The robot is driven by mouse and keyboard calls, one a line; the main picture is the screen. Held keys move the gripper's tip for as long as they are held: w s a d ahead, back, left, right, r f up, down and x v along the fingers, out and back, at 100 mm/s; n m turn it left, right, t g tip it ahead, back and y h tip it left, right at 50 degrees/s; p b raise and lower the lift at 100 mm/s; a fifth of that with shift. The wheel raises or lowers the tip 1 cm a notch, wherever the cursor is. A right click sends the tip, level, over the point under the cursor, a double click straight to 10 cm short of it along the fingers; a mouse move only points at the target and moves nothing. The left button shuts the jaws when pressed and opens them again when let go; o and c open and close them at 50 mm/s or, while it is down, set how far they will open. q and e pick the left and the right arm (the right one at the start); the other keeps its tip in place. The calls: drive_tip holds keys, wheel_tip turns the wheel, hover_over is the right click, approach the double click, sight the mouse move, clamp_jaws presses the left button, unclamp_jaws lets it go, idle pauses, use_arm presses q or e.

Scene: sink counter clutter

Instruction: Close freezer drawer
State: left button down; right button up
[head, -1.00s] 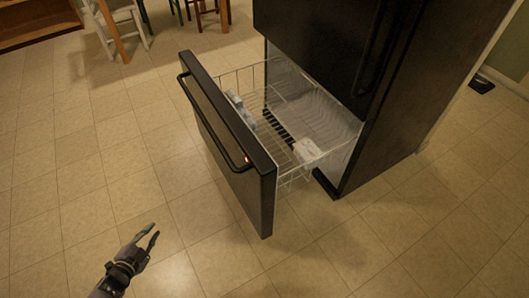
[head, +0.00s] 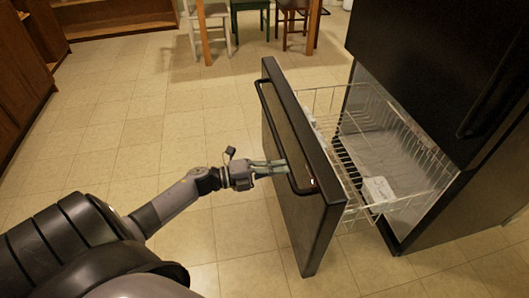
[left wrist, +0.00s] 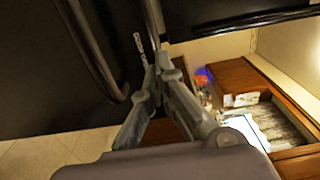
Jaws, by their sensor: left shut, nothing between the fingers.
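The freezer drawer (head: 297,215) is pulled out from the black fridge (head: 425,70). Its dark front faces left, and its black bar handle (head: 266,112) runs along the upper part. Behind the front is a white wire basket (head: 325,98). My left gripper (head: 284,166) is shut and empty, with its fingertips at the drawer front beside the lower end of the handle; I cannot tell whether they touch. In the left wrist view, the shut fingers (left wrist: 152,45) point at dark surfaces, with a dark bar (left wrist: 95,50) to their left. My right gripper is not in view.
A white packet (head: 378,189) lies in the basket. Chairs (head: 210,25) and a table leg stand at the back. Brown cabinets (head: 22,75) line the left edge. The tiled floor (head: 130,120) left of the drawer is clear.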

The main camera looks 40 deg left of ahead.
sight(309, 163)
use_arm(q)
drive_tip(key=x, duration=0.6)
drive_tip(key=shift+w+d, duration=0.1)
drive_tip(key=shift+w, duration=0.05)
